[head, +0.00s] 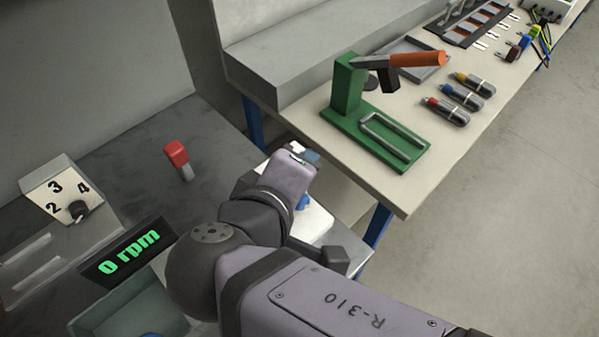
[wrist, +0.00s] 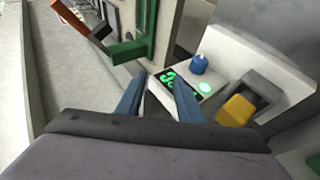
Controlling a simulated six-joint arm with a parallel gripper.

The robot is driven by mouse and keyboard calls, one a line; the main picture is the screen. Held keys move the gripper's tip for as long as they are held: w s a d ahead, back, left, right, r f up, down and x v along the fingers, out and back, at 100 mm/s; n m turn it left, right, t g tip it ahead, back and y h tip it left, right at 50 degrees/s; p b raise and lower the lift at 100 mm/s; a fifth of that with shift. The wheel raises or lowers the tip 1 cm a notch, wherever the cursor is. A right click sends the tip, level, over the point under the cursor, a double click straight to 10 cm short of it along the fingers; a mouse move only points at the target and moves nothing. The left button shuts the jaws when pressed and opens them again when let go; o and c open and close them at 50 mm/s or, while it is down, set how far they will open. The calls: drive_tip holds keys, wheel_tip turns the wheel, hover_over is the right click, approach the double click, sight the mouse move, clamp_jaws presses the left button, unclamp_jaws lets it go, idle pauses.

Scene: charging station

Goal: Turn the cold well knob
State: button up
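A round blue knob (wrist: 198,64) stands on a white unit (wrist: 235,50) in the wrist view, right of my fingertips and apart from them. It looks like the cold well knob, but I can read no label. In the head view a bit of blue (head: 302,203) shows on the white unit (head: 318,222), mostly behind my arm. A dark display (wrist: 178,87) with green characters lies beyond and between my fingers. My gripper (wrist: 160,79) has two blue fingers standing apart with nothing between them. It also shows in the head view (head: 304,155), above the white unit.
A yellow block (wrist: 238,111) sits by a grey holder right of the knob. A green press (head: 375,135) stands on the neighbouring bench.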

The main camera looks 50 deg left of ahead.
drive_tip(key=w+d+f+m+g+h+p, duration=0.1)
drive_tip(key=d+f+m+g+h+p, duration=0.4)
drive_tip(key=d+m+h, duration=0.45)
drive_tip(key=s+d+f+m+g+h+p, duration=0.15)
drive_tip(key=s+d+m+g+p, duration=0.25)
drive_tip(key=s+d+m+g, duration=0.45)
drive_tip(key=m+g+y+b, duration=0.2)
drive_tip(key=m+g+y, duration=0.3)
drive_tip(key=m+y, duration=1.55)
approach(308, 201)
wheel_tip(308, 201, up, 2)
drive_tip(key=a+m+h, duration=0.3)
drive_tip(key=m+h, duration=0.1)
drive_tip(key=m, duration=0.1)
drive_tip(key=shift+n+t+h, duration=0.25)
drive_tip(key=shift+t, duration=0.1)
drive_tip(key=shift+s+r+p+x, duration=0.15)
drive_tip(key=shift+x, duration=1.65)
drive_tip(key=shift+s+r+p+x, duration=0.1)
drive_tip(key=shift+s+p+x, duration=0.05)
drive_tip(key=shift+x, duration=1.65)
drive_tip(key=shift+d, duration=0.1)
